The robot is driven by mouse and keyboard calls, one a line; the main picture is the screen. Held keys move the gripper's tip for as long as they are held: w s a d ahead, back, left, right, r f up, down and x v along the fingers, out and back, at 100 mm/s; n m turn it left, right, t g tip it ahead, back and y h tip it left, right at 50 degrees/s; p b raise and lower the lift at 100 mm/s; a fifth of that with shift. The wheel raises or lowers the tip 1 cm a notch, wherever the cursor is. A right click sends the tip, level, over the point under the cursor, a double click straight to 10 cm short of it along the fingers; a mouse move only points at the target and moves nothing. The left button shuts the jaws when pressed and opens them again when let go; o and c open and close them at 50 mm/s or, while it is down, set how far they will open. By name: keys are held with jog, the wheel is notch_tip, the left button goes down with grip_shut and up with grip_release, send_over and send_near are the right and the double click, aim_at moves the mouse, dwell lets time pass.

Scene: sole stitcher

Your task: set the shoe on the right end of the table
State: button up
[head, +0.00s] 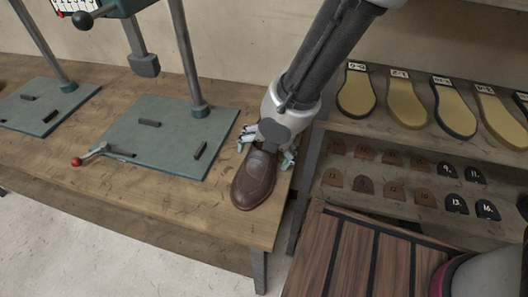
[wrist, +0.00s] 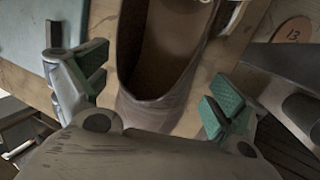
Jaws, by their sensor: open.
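A brown leather shoe (head: 254,182) sits on the right end of the wooden table (head: 262,226), its toe toward the table's front edge. My gripper (head: 267,152) is over the heel end of the shoe, with its fingers spread on either side. In the wrist view the shoe (wrist: 152,112) lies between the two green finger pads, with a gap visible at each side. My gripper (wrist: 155,88) is open there. The wrist hides part of the shoe's heel in the head view.
A green machine base plate (head: 160,140) with a red-knobbed lever (head: 90,156) lies left of the shoe. A shelf of soles (head: 405,105) and heel pieces (head: 395,190) stands to the right. Bare tabletop lies in front of the plate.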

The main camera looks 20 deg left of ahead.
jog(key=v, duration=1.1)
jog(key=shift+s+r, duration=0.1)
jog(key=shift+s, duration=0.05)
